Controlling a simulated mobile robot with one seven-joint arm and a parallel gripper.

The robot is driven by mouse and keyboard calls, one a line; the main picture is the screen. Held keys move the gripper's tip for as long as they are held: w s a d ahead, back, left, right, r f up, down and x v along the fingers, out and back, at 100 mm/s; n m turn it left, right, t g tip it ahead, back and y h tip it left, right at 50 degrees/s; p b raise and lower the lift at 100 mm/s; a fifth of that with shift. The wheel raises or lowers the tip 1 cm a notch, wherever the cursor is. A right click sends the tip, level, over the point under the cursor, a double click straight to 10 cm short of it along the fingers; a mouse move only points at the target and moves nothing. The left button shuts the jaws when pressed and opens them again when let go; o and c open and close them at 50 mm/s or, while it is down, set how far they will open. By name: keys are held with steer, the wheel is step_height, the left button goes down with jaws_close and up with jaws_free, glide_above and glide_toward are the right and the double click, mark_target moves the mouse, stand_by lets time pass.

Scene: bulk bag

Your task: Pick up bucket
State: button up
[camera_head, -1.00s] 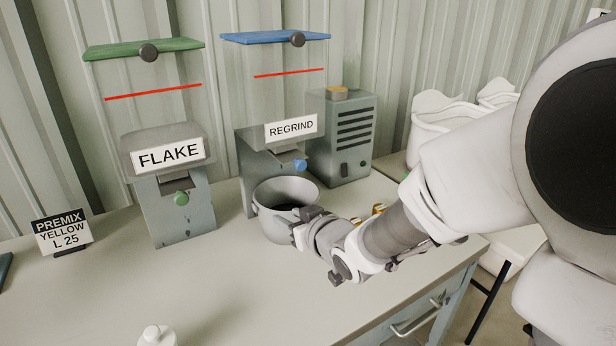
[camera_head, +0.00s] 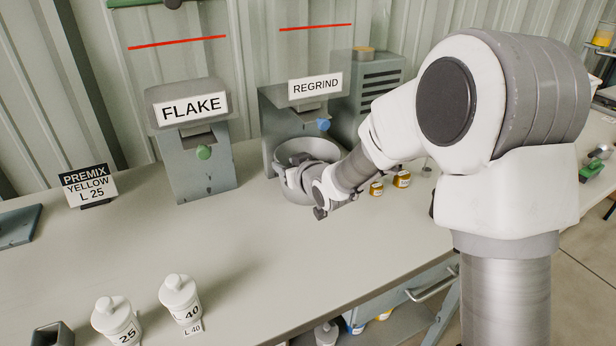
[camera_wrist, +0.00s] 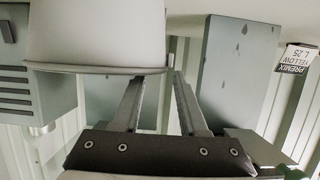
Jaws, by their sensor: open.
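The bucket (camera_head: 308,149) is a grey, open-topped round pail. It stands on the bench under the spout of the REGRIND dispenser (camera_head: 290,115). My gripper (camera_wrist: 157,78) is open, with its two fingers close to the bucket. The wrist view is upside down and shows the bucket's pale wall (camera_wrist: 95,35) and rim at upper left. The fingertips reach to about the rim's edge, and I cannot tell whether they touch it. In the head view my wrist hides part of the bucket's front.
The FLAKE dispenser (camera_head: 190,150) stands to the left, with a PREMIX YELLOW sign (camera_head: 88,185) beyond it. Small amber jars (camera_head: 401,179) stand right of my wrist. Two white lidded jars (camera_head: 180,298) stand at the front left. The middle of the bench (camera_head: 250,240) is clear.

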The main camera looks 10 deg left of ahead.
mark_target(280, 162)
steer(key=x, duration=0.4)
steer(key=shift+w+a+f, duration=0.15)
steer(key=shift+w+a, duration=0.05)
steer(key=shift+w, duration=0.05)
jaws_close()
steer(key=shift+d, duration=0.1)
stand_by(1.1)
